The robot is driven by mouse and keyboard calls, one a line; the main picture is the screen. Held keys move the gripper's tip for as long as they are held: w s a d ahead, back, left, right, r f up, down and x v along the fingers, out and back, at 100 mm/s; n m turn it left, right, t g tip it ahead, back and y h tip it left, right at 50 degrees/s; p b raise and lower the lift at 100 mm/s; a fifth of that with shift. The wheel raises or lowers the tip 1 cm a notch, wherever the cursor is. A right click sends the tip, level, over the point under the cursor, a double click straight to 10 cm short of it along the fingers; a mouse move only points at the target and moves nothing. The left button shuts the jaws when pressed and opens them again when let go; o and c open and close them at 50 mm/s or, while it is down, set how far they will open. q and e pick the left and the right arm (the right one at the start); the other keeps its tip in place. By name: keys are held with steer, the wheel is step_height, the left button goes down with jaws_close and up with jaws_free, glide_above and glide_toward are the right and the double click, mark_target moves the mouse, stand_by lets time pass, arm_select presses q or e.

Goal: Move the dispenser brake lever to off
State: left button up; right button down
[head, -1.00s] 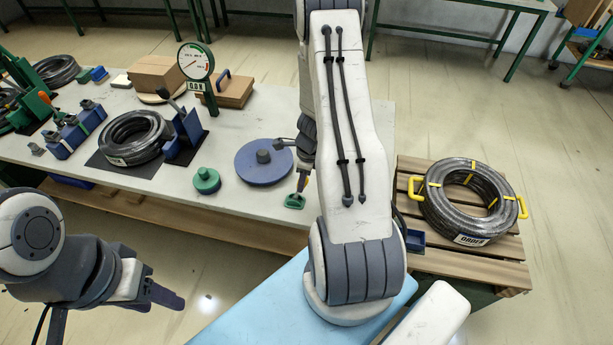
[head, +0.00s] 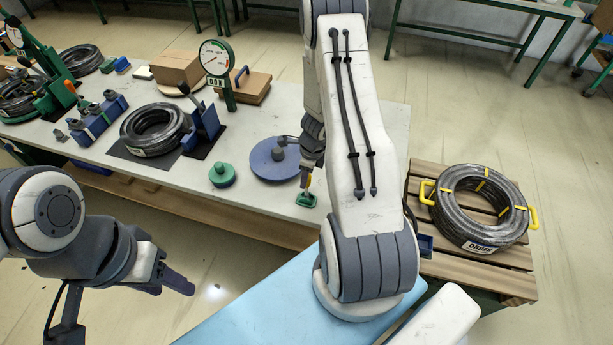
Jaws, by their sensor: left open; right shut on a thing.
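No lever is marked as the dispenser brake. A dark lever (head: 186,90) tilts up beside a blue upright stand (head: 206,122), next to a black hose coil (head: 152,130) on a dark mat. At the far left, a green stand (head: 52,66) with dark handles is by another coil; which is the dispenser I cannot tell. My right gripper (head: 306,182) points down at the table's front edge, right of a blue disc (head: 268,164), shut on a small green piece (head: 306,200), mostly hidden. My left gripper (head: 176,281) is open and empty, low in front of the table.
A dial gauge (head: 216,58), cardboard box (head: 177,68), green knob (head: 222,175) and blue block rack (head: 97,122) stand on the table (head: 255,120). A yellow-handled coil (head: 480,205) lies on a pallet (head: 430,175) at right. Bare tabletop lies between gauge and disc.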

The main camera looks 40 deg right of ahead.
steer(key=shift+w+a, duration=0.1)
steer(key=shift+a, duration=0.05)
steer(key=c, duration=0.6)
jaws_free()
steer(key=shift+c, duration=0.2)
steer(key=shift+o, duration=0.5)
steer(key=shift+w, duration=0.1)
steer(key=r+p, duration=0.1)
steer(key=r, duration=0.2)
steer(key=r+p, duration=0.1)
steer(key=r, duration=0.2)
steer(key=s+d+r+p, duration=0.1)
steer(key=r, duration=0.2)
steer(key=shift+s+r+p, duration=0.1)
steer(key=shift+r+p, duration=0.05)
steer(key=shift+p, duration=0.25)
steer(key=shift+s+r, duration=0.1)
steer(key=shift+r, duration=0.45)
steer(key=shift+a, duration=0.1)
